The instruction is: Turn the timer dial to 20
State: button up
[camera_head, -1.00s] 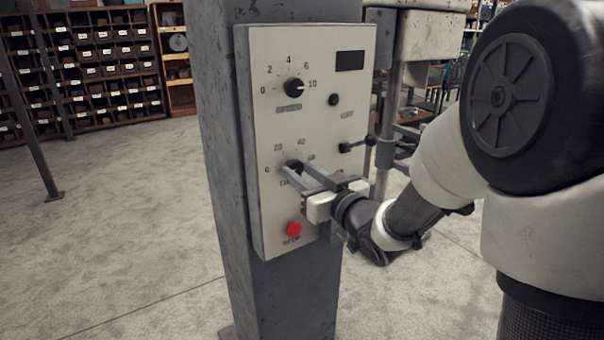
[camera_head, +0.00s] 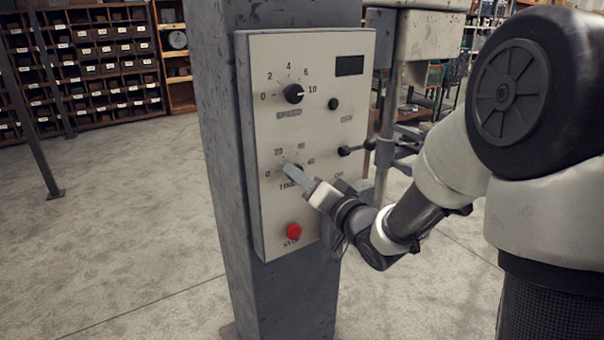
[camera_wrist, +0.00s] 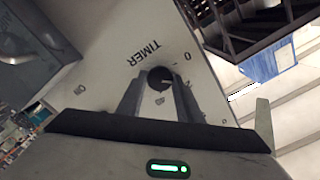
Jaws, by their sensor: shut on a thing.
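The timer dial is a small dark round knob on the pale control panel (camera_head: 262,130). In the wrist view the dial (camera_wrist: 159,78) sits between the two grey fingers of my gripper (camera_wrist: 158,88), near the upside-down TIMER label (camera_wrist: 144,53) and the 0 mark (camera_wrist: 187,58). A faint pale line shows on its face, but I cannot tell its reading. In the head view my gripper (camera_head: 289,171) reaches the panel from the right and hides the dial. The timer scale (camera_head: 279,152) shows 0 and 20 to the left and above. My gripper is shut on the dial.
A speed dial (camera_head: 293,94) sits above, with its pointer near 10. A red stop button (camera_head: 294,231) is just below my gripper. A lever with a black knob (camera_head: 344,151) juts out at the panel's right. A dark display (camera_head: 349,65) is at the upper right.

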jog(key=shift+r+m+p, duration=0.1)
jog(key=shift+m+p, duration=0.6)
jog(key=shift+m, duration=0.8)
jog(key=o, duration=1)
jog(key=shift+o, duration=0.2)
jog(key=shift+s, duration=0.1)
